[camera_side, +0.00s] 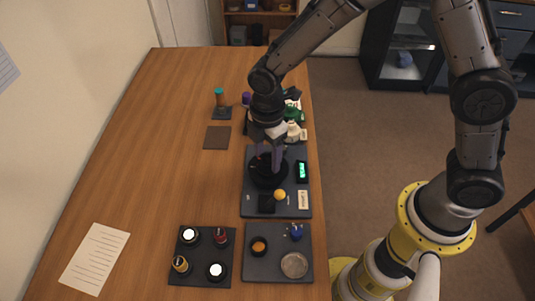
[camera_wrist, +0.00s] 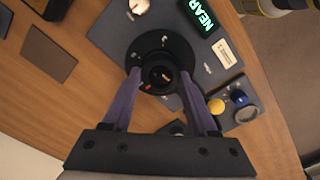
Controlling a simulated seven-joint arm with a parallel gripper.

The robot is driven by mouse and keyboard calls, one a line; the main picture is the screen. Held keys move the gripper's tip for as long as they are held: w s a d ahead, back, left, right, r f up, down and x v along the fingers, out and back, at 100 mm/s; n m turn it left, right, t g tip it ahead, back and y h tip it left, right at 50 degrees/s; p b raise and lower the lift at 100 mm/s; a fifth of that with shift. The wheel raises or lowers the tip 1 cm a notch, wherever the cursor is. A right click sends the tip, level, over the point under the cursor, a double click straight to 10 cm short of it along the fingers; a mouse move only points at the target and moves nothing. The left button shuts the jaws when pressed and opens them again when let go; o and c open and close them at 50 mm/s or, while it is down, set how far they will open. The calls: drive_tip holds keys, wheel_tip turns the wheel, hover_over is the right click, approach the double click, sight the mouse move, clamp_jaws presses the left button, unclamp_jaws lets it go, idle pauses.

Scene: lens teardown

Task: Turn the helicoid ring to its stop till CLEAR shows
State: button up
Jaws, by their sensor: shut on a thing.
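The black helicoid ring (camera_wrist: 160,60) stands on a round black base on the dark work mat, and it also shows in the side view (camera_side: 268,174). It has a small red mark and a pale mark on its top. My gripper (camera_wrist: 161,76) points down with its two purple fingers on either side of the ring, shut on it. In the side view my gripper (camera_side: 268,158) hides part of the ring. The display (camera_wrist: 202,16) reads NEAR in green; it glows in the side view (camera_side: 302,171), too small to read there.
In front are a tray (camera_side: 203,269) with several small parts and another (camera_side: 270,275) with a round dish (camera_side: 294,265). A paper sheet (camera_side: 95,258) lies at left. The table's left side is mostly clear.

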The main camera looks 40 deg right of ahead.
drive_tip(key=m, duration=1)
drive_tip(key=shift+w+m, duration=0.1)
drive_tip(key=shift+m, duration=0.3)
drive_tip(key=m, duration=0.5)
drive_tip(key=shift+d, duration=0.1)
drive_tip(key=shift+m, duration=2.5)
drive_tip(key=o, duration=1.4)
drive_tip(key=shift+r, duration=0.15)
